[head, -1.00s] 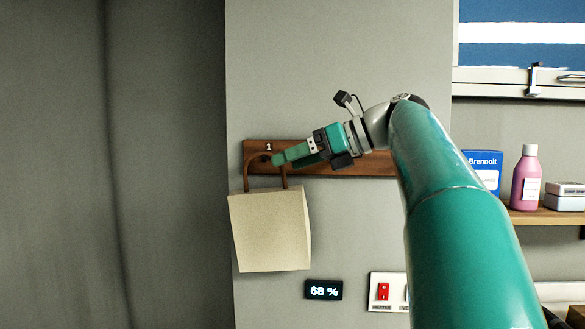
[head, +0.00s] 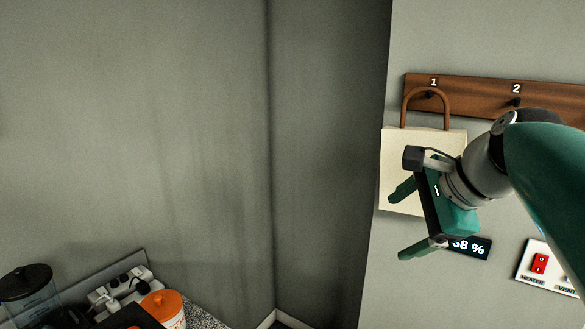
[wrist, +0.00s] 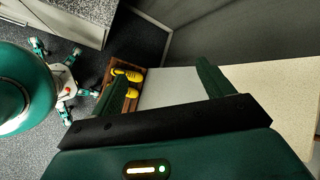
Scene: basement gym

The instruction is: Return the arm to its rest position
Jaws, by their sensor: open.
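My gripper (head: 405,222) is open and empty in the head view, its two green fingers spread apart. It is in front of the lower part of a cream bag (head: 395,150), which hangs by its brown handle from hook 1 on the wooden rail (head: 465,96). The gripper hides part of the bag. In the wrist view both fingers of the gripper (wrist: 160,88) are apart with nothing between them. The pale bag surface (wrist: 285,100) fills the right side there.
A percent display (head: 475,247) and a switch panel (head: 540,265) are on the wall by the gripper. A power strip (head: 120,285) and an orange-lidded jar (head: 163,305) stand at lower left. In the wrist view, a wooden box (wrist: 112,75) holds yellow items on the floor.

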